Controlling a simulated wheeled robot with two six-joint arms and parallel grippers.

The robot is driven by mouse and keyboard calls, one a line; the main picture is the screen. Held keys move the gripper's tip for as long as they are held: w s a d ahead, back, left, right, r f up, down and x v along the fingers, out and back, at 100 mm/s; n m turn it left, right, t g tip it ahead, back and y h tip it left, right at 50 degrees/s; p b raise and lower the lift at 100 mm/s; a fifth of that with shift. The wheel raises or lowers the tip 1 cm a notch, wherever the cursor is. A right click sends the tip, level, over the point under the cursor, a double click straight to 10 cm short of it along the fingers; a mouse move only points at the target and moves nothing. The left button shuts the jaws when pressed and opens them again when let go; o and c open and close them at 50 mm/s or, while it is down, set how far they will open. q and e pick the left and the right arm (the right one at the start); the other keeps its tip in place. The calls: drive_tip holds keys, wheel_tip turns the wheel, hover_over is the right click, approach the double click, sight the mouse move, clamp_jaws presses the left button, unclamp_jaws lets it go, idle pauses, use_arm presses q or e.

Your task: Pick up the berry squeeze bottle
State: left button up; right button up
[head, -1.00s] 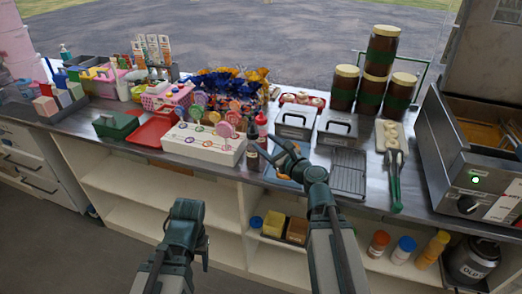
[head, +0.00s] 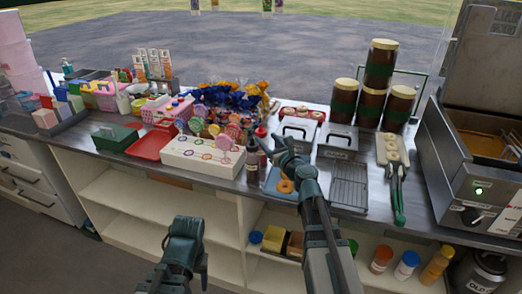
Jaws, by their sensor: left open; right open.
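A red bottle with a pale cap (head: 261,134) stands on the counter, right of the lollipop stand; its lower part is partly hidden. A dark bottle with a pale label (head: 252,162) stands just in front of it. I cannot read either label, so which is the berry squeeze bottle is unclear; the red one fits its colour. My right gripper (head: 270,150) is open and empty, raised beside both bottles on their right; contact cannot be made out. My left gripper (head: 203,270) is low in front of the counter, far from the bottles, its jaws hardly visible.
The white lollipop stand (head: 190,158) is close on the left. A blue tray (head: 271,183) with a doughnut (head: 286,186) lies under my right arm. Lidded metal containers (head: 295,133) and a wire rack (head: 349,185) stand to the right. Blue and orange wrapped sweets (head: 235,98) fill the back.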

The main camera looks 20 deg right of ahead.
sight(264, 137)
drive_tip(key=shift+w+a+f+b, duration=0.1)
drive_tip(key=shift+w+a, duration=0.1)
drive_tip(key=shift+w, duration=0.7)
drive_tip(key=shift+w+a+f+b, duration=0.1)
drive_tip(key=shift+w+a+f, duration=0.05)
drive_tip(key=shift+w, duration=0.75)
drive_tip(key=shift+w+a+f+b, duration=0.1)
drive_tip(key=shift+w+a, duration=0.1)
drive_tip(key=shift+w, duration=0.7)
use_arm(q)
drive_tip(key=shift+f, duration=0.3)
use_arm(e)
drive_tip(key=shift+s, duration=0.1)
drive_tip(key=c, duration=0.5)
drive_tip(key=shift+r, duration=0.1)
